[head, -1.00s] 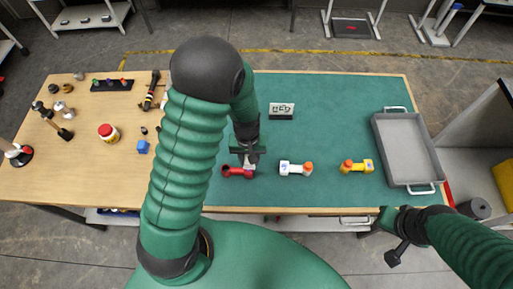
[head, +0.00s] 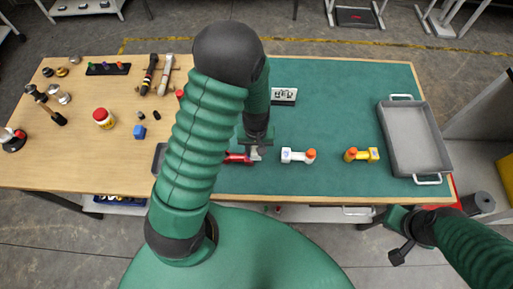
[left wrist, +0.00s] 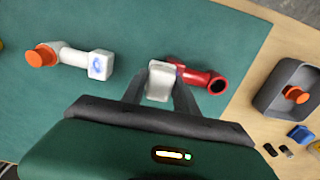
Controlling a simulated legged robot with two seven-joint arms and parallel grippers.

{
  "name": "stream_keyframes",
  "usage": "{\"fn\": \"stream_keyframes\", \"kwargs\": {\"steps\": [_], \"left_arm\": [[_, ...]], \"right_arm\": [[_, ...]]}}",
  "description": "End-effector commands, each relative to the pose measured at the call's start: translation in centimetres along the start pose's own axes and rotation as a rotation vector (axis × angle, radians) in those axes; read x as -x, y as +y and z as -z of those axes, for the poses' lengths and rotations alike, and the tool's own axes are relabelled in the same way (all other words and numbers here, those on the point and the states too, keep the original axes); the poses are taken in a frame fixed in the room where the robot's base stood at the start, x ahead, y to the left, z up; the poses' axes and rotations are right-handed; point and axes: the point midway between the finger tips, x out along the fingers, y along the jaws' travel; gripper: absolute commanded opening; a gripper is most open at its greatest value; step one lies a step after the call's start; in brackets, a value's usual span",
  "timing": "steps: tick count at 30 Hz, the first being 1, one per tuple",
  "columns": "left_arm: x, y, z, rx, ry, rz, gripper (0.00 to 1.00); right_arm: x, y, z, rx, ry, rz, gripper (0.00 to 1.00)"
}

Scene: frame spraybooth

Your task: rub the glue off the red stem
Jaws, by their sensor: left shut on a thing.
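The red stem (head: 238,158) lies on the green mat (head: 340,110), partly hidden by my left arm in the head view. In the left wrist view the red stem (left wrist: 203,77) shows its dark open end to the right and a small bluish patch at its left end. My left gripper (left wrist: 159,84) is shut on a white block (left wrist: 161,78), held at that left end; whether it touches the stem I cannot tell. My left gripper (head: 257,150) also shows in the head view. My right gripper (head: 399,253) is at the lower right, off the table; its fingers are unclear.
A white stem (head: 297,156) and a yellow stem (head: 361,155), both with orange ends, lie right of the red one. A grey tray (head: 417,178) is at the mat's right. A dark bin (left wrist: 272,92) with an orange piece stands at the mat's left side.

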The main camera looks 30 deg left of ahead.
Motion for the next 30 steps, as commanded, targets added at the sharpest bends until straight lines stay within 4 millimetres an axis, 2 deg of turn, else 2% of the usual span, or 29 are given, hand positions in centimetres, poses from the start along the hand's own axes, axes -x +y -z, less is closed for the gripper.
{"fn": "stream_keyframes", "kwargs": {"steps": [13,30], "left_arm": [[-0.1,0.0,0.1,0.0,-0.001,0.001,0.03],[-1.3,0.0,0.1,0.0,-0.001,0.001,0.03]], "right_arm": [[0.0,0.0,0.0,0.0,0.0,0.0,0.0],[-0.9,0.0,-0.2,0.0,0.0,0.0,0.0]]}}
